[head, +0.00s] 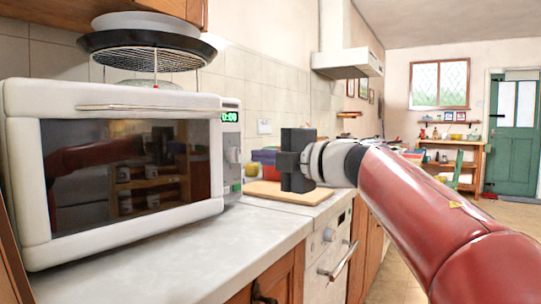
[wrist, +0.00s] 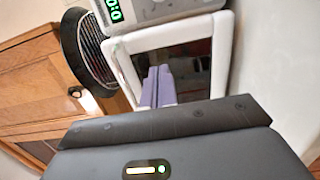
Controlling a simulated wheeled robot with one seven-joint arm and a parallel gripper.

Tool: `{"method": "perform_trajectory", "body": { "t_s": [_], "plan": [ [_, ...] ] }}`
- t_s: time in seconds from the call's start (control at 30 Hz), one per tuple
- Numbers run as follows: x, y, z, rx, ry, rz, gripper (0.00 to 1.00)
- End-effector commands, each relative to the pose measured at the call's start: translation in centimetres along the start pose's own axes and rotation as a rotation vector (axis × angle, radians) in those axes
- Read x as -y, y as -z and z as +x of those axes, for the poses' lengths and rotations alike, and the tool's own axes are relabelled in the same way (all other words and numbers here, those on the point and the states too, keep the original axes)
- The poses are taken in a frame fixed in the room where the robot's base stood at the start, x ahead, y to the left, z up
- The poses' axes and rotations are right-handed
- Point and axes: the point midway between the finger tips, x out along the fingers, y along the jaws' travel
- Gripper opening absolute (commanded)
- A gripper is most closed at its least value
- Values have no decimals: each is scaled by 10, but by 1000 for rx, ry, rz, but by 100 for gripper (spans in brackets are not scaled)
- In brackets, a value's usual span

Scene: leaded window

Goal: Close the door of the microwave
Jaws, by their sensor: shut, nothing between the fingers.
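The white microwave (head: 232,158) stands on the counter at the left of the head view. Its door (head: 120,232), with a white frame and dark glass, faces me and appears to stand out from the body; the exact opening is hard to judge. The control panel with a green display shows narrowly past its right edge. My gripper (head: 297,160) is right of the door and apart from it, above the counter; its fingers are hard to make out there. In the wrist view the shut, empty fingers (wrist: 157,86) overlap the door's dark glass (wrist: 185,70).
A dark round pan and wire rack (head: 150,55) sit on top of the microwave. A wooden board (head: 285,192) lies on the counter behind my gripper. The pale counter (head: 190,258) before the door is bare. Wooden cabinets and an oven front run below it.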

Motion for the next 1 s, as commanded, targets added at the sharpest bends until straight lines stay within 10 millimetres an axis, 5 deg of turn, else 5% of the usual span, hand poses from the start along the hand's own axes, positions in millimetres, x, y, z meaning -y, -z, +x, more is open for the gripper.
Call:
{"method": "perform_trajectory", "body": {
  "t_s": [0.5, 1.0],
  "plan": [
    [0, -1, 100, 1, 0, 0, 0],
    [0, -1, 112, 3, -1, -1, 0]
  ]
}}
